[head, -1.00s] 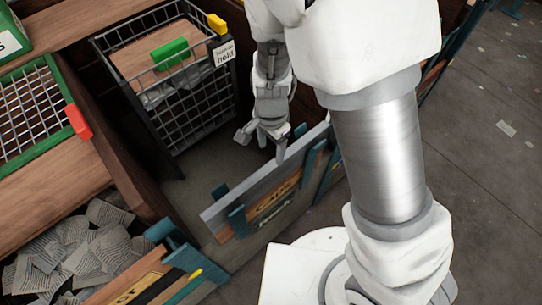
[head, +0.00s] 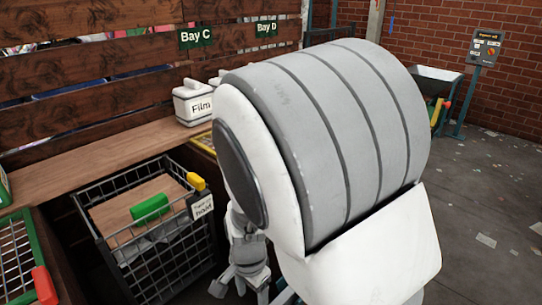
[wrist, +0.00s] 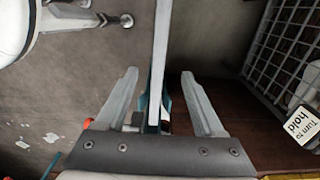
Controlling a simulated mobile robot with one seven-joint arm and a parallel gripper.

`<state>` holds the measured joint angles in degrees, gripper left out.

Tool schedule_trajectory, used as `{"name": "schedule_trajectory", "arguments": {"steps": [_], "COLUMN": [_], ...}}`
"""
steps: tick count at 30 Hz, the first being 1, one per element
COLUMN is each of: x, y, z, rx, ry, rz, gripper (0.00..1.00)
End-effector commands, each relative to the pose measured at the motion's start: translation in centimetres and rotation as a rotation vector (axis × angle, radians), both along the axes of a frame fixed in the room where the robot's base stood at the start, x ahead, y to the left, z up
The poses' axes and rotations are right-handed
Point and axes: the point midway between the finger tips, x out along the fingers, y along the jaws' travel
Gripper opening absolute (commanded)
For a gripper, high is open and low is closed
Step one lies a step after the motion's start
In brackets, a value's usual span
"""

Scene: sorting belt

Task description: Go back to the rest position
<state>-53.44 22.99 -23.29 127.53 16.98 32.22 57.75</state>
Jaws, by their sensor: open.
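My gripper (head: 241,285) hangs low beside the wire cage in the head view, with my large grey and white arm link in front of it. In the wrist view my gripper (wrist: 160,100) has its two fingers spread apart. A pale upright board edge and a teal part show between and beyond the fingers, and I cannot tell whether the fingers touch them. Nothing is clearly held.
The wire cage (head: 150,262) with a green handle and a "hold" tag stands left of my gripper. A white "Film" container (head: 192,103) sits on the wooden shelf (head: 95,165). A control post (head: 480,65) and hopper (head: 436,75) stand at the back right.

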Motion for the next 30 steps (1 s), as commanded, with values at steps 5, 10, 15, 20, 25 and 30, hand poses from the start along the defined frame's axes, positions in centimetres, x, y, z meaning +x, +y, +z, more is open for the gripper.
{"name": "schedule_trajectory", "arguments": {"steps": [5, 10, 15, 20, 25, 30], "x": [0.3, 0.6, 0.3, -0.5, -1.9, -3.8], "y": [-0.9, -3.2, -6.1, -9.0, -12.2, -15.3], "z": [2.2, 6.5, 10.7, 14.4, 17.7, 20.5], "rx": [0.041, 0.11, 0.151, 0.156, 0.123, 0.046], "ry": [-0.01, -0.052, -0.119, -0.201, -0.293, -0.38], "rz": [0.036, 0.125, 0.231, 0.332, 0.435, 0.531], "gripper": [0.7, 0.7, 0.7, 0.7, 0.7, 0.7]}}
